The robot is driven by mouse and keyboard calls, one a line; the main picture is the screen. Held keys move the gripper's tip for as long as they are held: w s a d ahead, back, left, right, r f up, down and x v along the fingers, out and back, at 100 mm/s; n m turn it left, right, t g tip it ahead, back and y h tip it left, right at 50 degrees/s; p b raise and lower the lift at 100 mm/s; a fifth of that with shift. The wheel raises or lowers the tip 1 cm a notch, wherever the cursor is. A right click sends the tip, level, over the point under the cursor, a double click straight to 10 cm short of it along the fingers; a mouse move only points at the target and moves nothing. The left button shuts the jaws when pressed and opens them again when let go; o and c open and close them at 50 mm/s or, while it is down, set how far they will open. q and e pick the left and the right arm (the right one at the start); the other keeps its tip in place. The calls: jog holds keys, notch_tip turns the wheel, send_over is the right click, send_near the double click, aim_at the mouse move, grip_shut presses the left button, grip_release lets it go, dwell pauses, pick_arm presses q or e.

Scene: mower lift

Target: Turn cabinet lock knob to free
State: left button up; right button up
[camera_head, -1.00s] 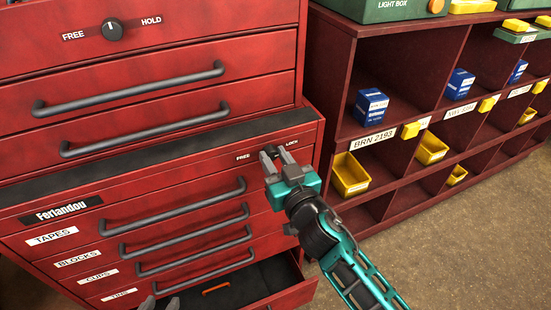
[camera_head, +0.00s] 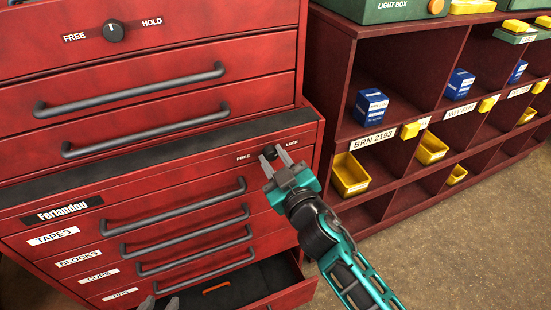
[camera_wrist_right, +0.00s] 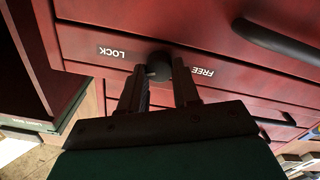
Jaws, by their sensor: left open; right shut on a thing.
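The black lock knob (camera_head: 270,153) sits at the top right of the lower red cabinet (camera_head: 130,189), between the labels FREE on its left and LOCK on its right. My right gripper (camera_head: 270,155) is shut on it, one finger on each side; the fingers partly hide the knob. In the right wrist view the knob (camera_wrist_right: 158,66) shows between the fingertips (camera_wrist_right: 157,72), with LOCK left and FREE right. Its pointer direction cannot be made out. My left gripper (camera_head: 160,301) is open at the bottom edge, mostly out of frame, near the open bottom drawer.
An upper red chest has its own FREE/HOLD knob (camera_head: 112,31), pointer up. Dark drawer handles (camera_head: 130,88) stick out below it. The bottom drawer (camera_head: 235,290) is open and holds an orange-handled item. A dark red shelf (camera_head: 345,110) with blue boxes and yellow bins stands at right.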

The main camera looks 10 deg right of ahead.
jog(key=n, duration=1.3)
jog(key=shift+a+p, duration=0.1)
jog(key=shift+p, duration=0.2)
dwell(0.3)
jog(key=o, duration=1.1)
jog(key=shift+f, duration=0.1)
jog(key=shift+c, duration=0.2)
